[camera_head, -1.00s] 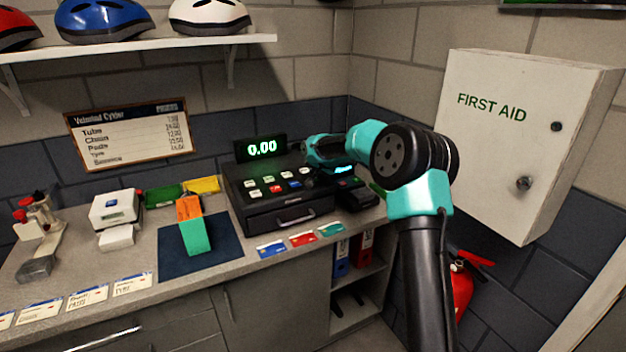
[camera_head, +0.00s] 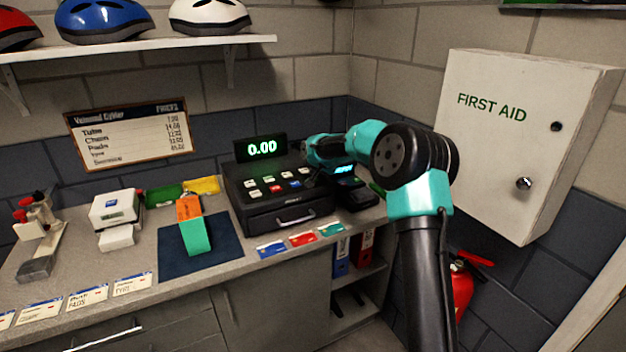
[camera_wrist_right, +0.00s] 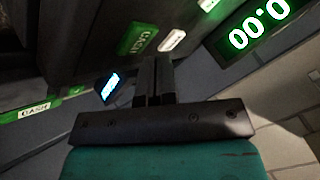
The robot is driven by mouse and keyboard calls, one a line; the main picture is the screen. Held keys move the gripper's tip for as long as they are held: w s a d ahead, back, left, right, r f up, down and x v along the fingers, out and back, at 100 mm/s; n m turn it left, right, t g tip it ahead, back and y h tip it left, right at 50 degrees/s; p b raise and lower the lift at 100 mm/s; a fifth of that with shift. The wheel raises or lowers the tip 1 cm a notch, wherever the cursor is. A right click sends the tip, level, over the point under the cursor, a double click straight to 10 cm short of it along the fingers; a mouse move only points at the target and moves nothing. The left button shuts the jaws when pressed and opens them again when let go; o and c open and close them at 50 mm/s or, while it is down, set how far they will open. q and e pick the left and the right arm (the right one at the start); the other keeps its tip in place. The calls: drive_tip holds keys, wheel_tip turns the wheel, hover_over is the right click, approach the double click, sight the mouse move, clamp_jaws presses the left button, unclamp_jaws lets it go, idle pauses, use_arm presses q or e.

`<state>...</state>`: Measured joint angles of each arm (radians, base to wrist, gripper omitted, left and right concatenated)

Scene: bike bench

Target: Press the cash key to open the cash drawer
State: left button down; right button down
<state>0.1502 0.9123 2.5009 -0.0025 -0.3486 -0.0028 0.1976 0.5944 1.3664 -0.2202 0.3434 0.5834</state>
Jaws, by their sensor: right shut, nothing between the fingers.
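The black cash register (camera_head: 238,190) stands on the counter with rows of small coloured keys. Its drawer (camera_head: 292,216) is shut. Its display (camera_head: 261,148) reads 0.00 in green and also shows in the right wrist view (camera_wrist_right: 258,25). In the head view the right gripper (camera_head: 309,172) is small and dark at the keypad's right side. My left gripper is not in view.
A card terminal (camera_head: 356,194) with a lit screen stands right of the register. Coloured cards (camera_head: 302,239) lie in front. A dark blue mat (camera_head: 222,250) with an orange and green object lies to the left. A first aid cabinet (camera_head: 505,150) hangs at right.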

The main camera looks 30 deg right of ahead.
drive_tip(key=shift+f, duration=0.1)
idle(0.3)
drive_tip(key=shift+f, duration=0.35)
drive_tip(key=shift+f, duration=0.15)
idle(0.5)
drive_tip(key=shift+r, duration=0.7)
drive_tip(key=shift+r, duration=2.9)
